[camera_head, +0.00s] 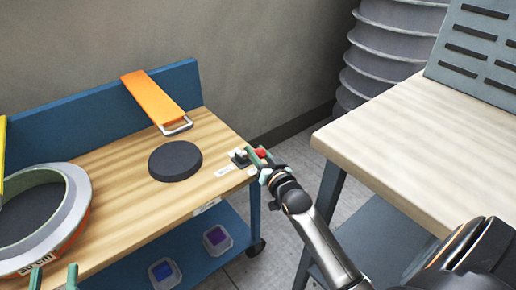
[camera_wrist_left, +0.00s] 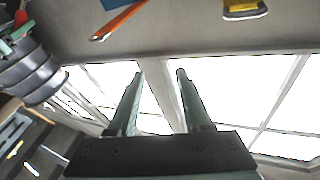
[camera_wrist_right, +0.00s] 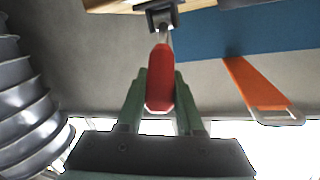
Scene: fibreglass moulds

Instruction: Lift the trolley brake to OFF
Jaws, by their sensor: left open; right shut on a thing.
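The trolley brake has a red handle (camera_wrist_right: 160,82) on a thin metal stem that rises from a dark bracket (camera_wrist_right: 162,14). In the head view the bracket (camera_head: 240,158) sits at the right end of the trolley's wooden top (camera_head: 120,165), with the red handle (camera_head: 261,153) just right of it. My right gripper (camera_head: 258,157) is shut on the red handle, one green finger on each side in the right wrist view. The small labels near the bracket are too small to read. My left gripper (camera_head: 56,277) is open and empty, near the trolley's front left; its fingers show apart in the left wrist view (camera_wrist_left: 158,75).
On the trolley are a black disc (camera_head: 175,161), an orange strap (camera_head: 153,98) with a metal loop and a round grey mould (camera_head: 77,200). A pale-topped table (camera_head: 400,140) stands right of the trolley. A ribbed grey stack (camera_head: 375,60) stands behind.

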